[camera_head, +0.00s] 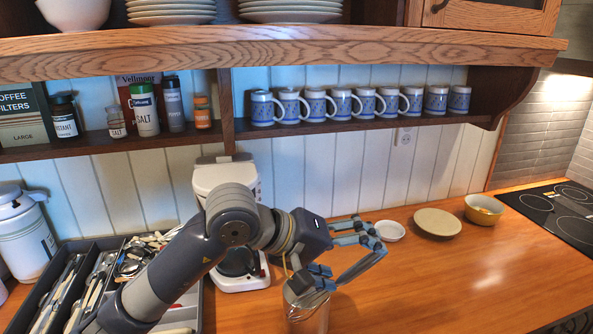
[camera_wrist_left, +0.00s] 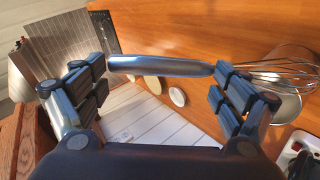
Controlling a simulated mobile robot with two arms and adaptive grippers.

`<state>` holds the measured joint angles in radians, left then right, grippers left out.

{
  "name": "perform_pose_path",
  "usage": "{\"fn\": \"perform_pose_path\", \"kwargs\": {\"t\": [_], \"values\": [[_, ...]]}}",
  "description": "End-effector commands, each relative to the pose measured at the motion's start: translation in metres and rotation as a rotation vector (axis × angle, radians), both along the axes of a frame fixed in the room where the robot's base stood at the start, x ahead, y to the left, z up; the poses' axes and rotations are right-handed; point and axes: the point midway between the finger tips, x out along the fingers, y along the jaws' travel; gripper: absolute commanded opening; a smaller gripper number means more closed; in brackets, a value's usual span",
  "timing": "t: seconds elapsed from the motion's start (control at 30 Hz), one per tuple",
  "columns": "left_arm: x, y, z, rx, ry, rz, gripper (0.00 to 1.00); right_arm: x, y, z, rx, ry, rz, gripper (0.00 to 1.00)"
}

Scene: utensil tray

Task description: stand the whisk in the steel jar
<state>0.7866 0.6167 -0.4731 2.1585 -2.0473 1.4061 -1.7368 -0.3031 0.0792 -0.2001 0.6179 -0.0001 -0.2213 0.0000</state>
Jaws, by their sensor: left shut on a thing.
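My left gripper (camera_head: 350,257) is shut on the whisk (camera_head: 358,268). In the left wrist view the gripper (camera_wrist_left: 160,72) holds the smooth grey handle of the whisk (camera_wrist_left: 160,65) lengthwise, with one finger pad set at each end. The steel jar (camera_head: 307,318) stands on the counter at the bottom centre of the head view, just below the gripper. The whisk is tilted, its wire end down toward the jar's mouth. In the left wrist view the wires cross over the jar (camera_wrist_left: 284,108). I cannot tell whether the wires are inside it. My right gripper is not seen.
A utensil tray (camera_head: 193,305) lies at the left, and a coffee maker (camera_head: 228,172) stands behind my arm. A small white bowl (camera_head: 389,231), a beige plate (camera_head: 437,223) and a yellow bowl (camera_head: 484,209) stand behind right. A mug shelf (camera_head: 350,125) hangs above. The right counter is clear.

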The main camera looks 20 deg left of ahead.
Motion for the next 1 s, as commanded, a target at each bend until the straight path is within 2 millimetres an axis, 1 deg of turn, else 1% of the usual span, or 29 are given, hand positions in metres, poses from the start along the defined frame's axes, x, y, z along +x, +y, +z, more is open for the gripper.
{"fn": "perform_pose_path", "kwargs": {"t": [0.03, 0.1, 0.17, 0.23, 0.27, 0.3, 0.33, 0.4, 0.53, 0.63, 0.77, 1.0], "values": [[0.006, 0.004, 0.017, -0.108, -0.015, 0.041, 0.66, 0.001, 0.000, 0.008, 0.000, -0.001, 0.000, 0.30], [0.018, 0.014, 0.040, -0.250, -0.056, 0.104, 0.66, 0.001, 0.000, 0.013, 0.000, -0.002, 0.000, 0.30], [0.027, 0.028, 0.059, -0.356, -0.097, 0.161, 0.65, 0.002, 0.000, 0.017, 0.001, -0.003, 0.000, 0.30], [0.037, 0.048, 0.077, -0.458, -0.144, 0.226, 0.47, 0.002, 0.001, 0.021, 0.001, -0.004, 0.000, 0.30], [0.040, 0.057, 0.084, -0.493, -0.164, 0.252, 0.31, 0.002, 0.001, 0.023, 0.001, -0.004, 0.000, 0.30], [0.044, 0.069, 0.091, -0.533, -0.188, 0.282, 0.05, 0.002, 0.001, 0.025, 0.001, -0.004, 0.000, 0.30], [0.047, 0.078, 0.096, -0.557, -0.206, 0.303, 0.00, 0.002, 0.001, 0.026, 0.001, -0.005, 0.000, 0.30], [0.051, 0.095, 0.104, -0.596, -0.238, 0.343, 0.00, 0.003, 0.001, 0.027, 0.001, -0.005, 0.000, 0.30], [0.054, 0.113, 0.110, -0.630, -0.272, 0.381, 0.00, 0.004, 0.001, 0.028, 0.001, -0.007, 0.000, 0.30], [0.055, 0.117, 0.109, -0.637, -0.278, 0.388, 0.00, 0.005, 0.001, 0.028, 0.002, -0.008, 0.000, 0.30], [0.055, 0.116, 0.105, -0.636, -0.278, 0.389, 0.00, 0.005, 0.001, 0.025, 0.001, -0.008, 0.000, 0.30], [0.055, 0.116, 0.090, -0.635, -0.277, 0.388, 0.00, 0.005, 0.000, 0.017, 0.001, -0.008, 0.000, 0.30]]}}
